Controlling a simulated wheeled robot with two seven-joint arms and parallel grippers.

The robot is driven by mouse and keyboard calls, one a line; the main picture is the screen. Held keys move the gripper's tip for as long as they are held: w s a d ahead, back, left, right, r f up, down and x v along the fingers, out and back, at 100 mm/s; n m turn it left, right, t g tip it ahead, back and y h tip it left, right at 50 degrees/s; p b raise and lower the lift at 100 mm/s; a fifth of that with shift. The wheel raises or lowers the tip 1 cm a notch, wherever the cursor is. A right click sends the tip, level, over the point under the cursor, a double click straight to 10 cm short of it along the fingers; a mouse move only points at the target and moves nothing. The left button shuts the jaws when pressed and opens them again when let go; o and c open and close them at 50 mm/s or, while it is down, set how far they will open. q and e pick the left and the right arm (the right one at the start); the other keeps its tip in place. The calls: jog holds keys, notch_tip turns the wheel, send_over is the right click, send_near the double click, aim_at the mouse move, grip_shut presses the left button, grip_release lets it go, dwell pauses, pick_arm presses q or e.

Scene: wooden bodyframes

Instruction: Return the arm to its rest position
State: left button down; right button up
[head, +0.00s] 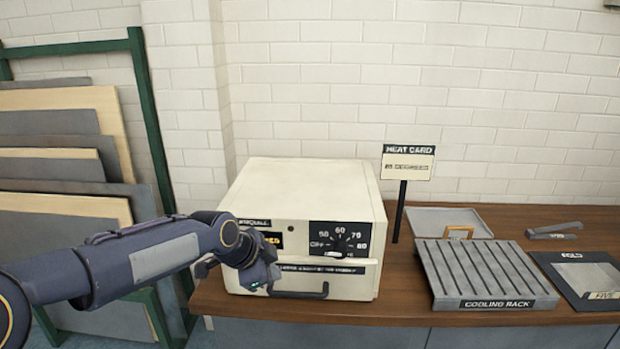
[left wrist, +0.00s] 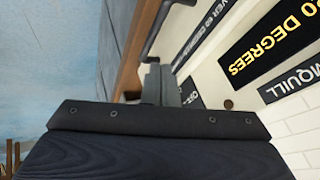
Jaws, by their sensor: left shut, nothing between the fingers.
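My left arm (head: 150,255) reaches in from the left in the head view. Its gripper (head: 262,277) is shut and empty in front of the left part of the cream oven's (head: 290,190) front face. In the left wrist view, the closed fingers (left wrist: 160,85) show beside the oven's front labels, one of which reads "0 DEGREES" (left wrist: 275,40). I cannot tell whether the gripper touches the oven. The oven's dial (head: 340,240) is marked 50 to 80 and OFF. Its drawer handle (head: 300,291) is dark. My right gripper is not in view.
The wooden counter (head: 400,290) holds a heat card sign (head: 407,163), a cooling rack (head: 485,270), a shallow tray (head: 450,222), a grey tool (head: 553,230) and a "FOLD" mat (head: 575,275). A green rack of boards (head: 60,140) stands at the left, behind my arm.

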pick_arm(q)
jog(key=s+a+r+n+y+p, duration=0.1)
jog(key=s+a+r+n, duration=0.1)
jog(key=s+a+n, duration=0.5)
jog(key=s+a+r+n+p, duration=0.1)
jog(key=s+a+r+n, duration=0.15)
jog(key=s, duration=0.85)
jog(key=s+f+n, duration=0.2)
jog(key=s+n, duration=0.2)
jog(key=s, duration=0.3)
jog(key=s+a+f+n, duration=0.1)
jog(key=s+f+n, duration=0.1)
jog(key=s+n, duration=0.2)
jog(key=s, duration=0.3)
jog(key=shift+s+a+f+p, duration=0.15)
jog(key=shift+f+p, duration=0.1)
jog(key=shift+p, duration=0.1)
